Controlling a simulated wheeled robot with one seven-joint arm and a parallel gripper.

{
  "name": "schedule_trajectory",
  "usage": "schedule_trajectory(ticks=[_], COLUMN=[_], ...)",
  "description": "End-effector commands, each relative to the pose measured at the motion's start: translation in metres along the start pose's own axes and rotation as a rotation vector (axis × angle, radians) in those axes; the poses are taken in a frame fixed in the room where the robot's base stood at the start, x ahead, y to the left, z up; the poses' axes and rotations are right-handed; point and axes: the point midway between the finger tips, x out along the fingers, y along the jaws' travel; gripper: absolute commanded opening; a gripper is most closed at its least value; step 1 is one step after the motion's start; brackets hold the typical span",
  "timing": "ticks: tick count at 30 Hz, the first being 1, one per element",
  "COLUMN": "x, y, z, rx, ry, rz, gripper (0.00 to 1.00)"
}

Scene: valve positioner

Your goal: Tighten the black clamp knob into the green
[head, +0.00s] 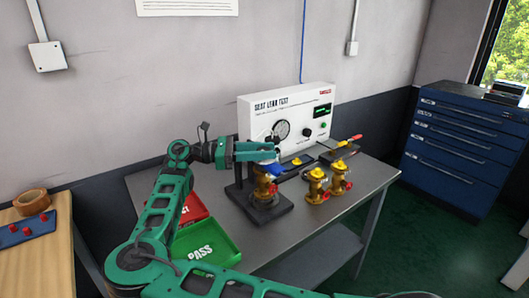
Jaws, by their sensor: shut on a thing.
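My gripper (274,148) reaches in from the left at the top of the clamp stand (236,190), in front of the white test panel. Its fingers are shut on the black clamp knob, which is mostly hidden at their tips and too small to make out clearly. A yellow valve with a blue top (268,180) stands upright on the stand's dark base, just below the fingers. The green mark for the knob cannot be made out in this view.
The white seat leak test panel (260,112) has a gauge (282,130) close behind my gripper. Two yellow valves (315,186) stand to the right on the grey table (300,225). A green PASS tray (222,240) and a red tray (194,208) lie front left.

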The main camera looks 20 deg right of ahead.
Motion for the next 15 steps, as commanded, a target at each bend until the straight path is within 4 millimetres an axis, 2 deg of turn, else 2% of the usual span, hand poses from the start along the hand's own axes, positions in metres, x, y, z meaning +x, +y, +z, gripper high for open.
schedule_trajectory(ticks=[15], x=[-0.0028], y=[0.0034], z=[0.0008], rx=[-0.002], ry=[-0.004], rz=[-0.036], gripper=[0.11])
